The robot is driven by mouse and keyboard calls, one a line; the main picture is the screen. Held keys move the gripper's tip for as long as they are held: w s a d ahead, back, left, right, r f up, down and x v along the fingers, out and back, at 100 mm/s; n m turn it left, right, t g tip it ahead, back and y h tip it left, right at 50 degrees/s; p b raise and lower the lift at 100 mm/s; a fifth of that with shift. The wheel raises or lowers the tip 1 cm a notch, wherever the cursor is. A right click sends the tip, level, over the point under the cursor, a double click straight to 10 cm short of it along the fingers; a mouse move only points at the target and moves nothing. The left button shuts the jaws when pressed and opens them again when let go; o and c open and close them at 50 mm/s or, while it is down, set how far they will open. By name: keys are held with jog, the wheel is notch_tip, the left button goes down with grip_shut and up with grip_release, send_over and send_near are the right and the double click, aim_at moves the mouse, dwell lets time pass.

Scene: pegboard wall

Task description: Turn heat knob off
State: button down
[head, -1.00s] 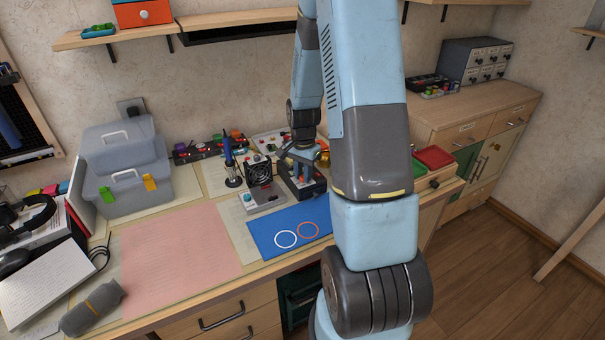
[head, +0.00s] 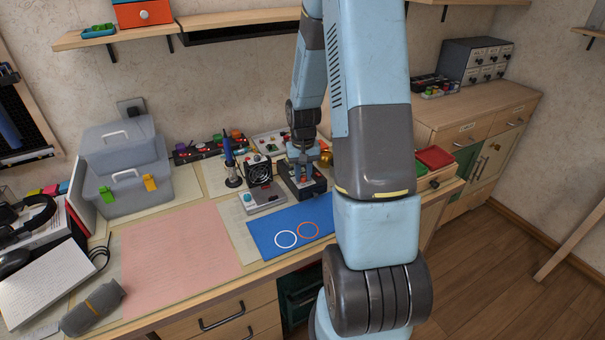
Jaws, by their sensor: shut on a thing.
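A small dark box (head: 316,191) stands on the desk behind the blue mat, with a reddish knob (head: 304,179) on its face. My gripper (head: 303,175) points down at this box, and its fingers are shut around the knob. The fingers and wrist hide most of the knob, so its pointer and any marking cannot be read. The label of the box is too small to read.
A grey device (head: 263,199) and a black fan (head: 259,172) stand just left of the box, with a blue soldering iron (head: 229,158) in its stand beyond. Red and green trays (head: 434,157) lie to the right.

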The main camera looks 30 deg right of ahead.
aim_at(303, 176)
jog(key=shift+w+n, duration=0.15)
jog(key=shift+n, duration=0.15)
jog(key=c, duration=0.9)
grip_release()
jog(key=shift+c, duration=0.2)
notch_tip(303, 176, up, 14)
jog(key=shift+f, duration=0.15)
